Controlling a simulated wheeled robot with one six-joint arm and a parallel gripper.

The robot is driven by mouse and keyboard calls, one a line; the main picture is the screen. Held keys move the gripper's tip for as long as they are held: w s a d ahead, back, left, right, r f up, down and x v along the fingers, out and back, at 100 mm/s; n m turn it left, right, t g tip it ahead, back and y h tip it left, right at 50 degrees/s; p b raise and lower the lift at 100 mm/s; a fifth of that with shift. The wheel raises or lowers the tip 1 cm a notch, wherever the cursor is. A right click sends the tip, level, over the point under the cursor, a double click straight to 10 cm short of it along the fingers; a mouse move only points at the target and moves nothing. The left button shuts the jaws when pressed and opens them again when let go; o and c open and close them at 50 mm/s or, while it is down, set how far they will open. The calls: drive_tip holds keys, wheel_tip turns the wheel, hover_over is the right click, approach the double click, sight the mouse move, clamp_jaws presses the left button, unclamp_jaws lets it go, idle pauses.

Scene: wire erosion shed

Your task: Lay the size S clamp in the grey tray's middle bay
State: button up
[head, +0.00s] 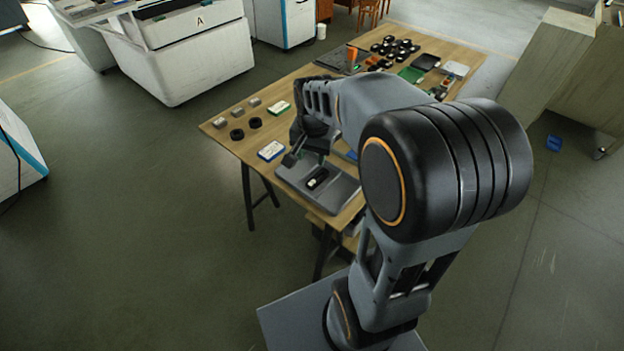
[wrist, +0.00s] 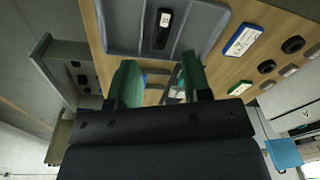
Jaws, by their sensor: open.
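The grey tray (head: 343,192) lies at the near end of the wooden table. A dark clamp-like piece with a white label (head: 317,178) lies in it, around its middle; the label is too small to read. In the wrist view the same dark piece (wrist: 161,32) lies lengthwise in a recess of the grey tray (wrist: 122,38). My gripper (head: 304,154) is just above the tray's far edge, apart from the piece. In the wrist view my gripper (wrist: 159,80) has its green fingers spread with nothing between them. My arm hides part of the table beyond the tray.
A blue-edged white box (head: 271,150) and a green-edged one (head: 278,108) lie left of my gripper. Black rings (head: 237,134) and small grey blocks (head: 219,122) lie at the table's left. Several black round parts (head: 396,46) stand at the far end. Open floor lies left.

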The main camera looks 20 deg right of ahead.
drive_tip(key=s+a+r+n+t, duration=0.1)
drive_tip(key=s+a+n+t, duration=0.1)
drive_tip(key=s+a+n, duration=0.3)
drive_tip(key=s+n, duration=0.3)
drive_tip(key=s, duration=0.3)
drive_tip(key=shift+a+r+n, duration=0.15)
drive_tip(key=shift+a+n, duration=0.05)
drive_tip(key=shift+n, duration=0.1)
wheel_tip(320, 180, up, 6)
drive_tip(key=p, duration=0.5)
drive_tip(key=shift+t, duration=0.3)
